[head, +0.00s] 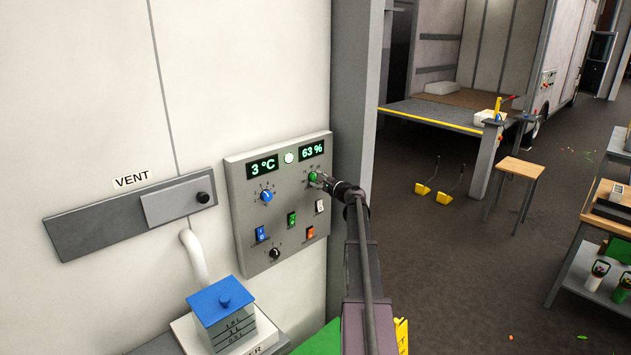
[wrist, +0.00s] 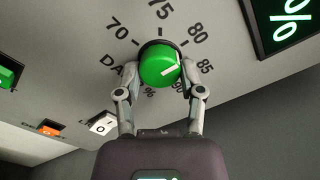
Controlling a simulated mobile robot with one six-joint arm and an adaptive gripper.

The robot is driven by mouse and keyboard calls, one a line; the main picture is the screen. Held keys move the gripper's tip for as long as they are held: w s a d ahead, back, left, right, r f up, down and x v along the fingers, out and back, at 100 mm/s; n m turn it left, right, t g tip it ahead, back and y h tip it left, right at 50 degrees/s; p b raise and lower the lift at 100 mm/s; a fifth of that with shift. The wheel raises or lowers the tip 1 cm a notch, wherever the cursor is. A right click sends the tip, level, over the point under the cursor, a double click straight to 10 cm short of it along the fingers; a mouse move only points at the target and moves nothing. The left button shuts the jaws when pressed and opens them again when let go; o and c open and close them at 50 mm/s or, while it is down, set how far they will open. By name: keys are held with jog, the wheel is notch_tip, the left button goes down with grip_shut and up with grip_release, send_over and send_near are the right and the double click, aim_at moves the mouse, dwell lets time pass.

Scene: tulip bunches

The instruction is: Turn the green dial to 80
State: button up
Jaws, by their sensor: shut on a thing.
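The green dial (wrist: 158,64) fills the middle of the wrist view, with a white pointer line on its right half. The line points toward the mark 85, though its exact reading is hard to tell. Marks 70, 75, 80 and 85 show around it; lower ones are partly hidden by the fingers. My gripper (wrist: 160,76) is shut on the dial, one finger on each side. In the head view the dial (head: 313,176) sits at the panel's upper right, with my gripper (head: 321,180) on it. The display above it (head: 312,149) reads 63 %.
The grey panel (head: 245,220) also carries a blue dial (head: 266,196), a 3 °C display (head: 262,167), a black knob (head: 275,254) and several coloured switches. A vent slide (head: 178,202) is at left. A blue-lidded box (head: 222,310) stands below. A grey post (head: 350,90) is right of the panel.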

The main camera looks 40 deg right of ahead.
jog(key=shift+n, duration=0.3)
jog(key=o, duration=1.2)
jog(key=shift+c, duration=0.2)
jog(key=shift+s, duration=0.1)
jog(key=s+d, duration=0.1)
jog(key=s, duration=1)
jog(key=shift+s, duration=0.4)
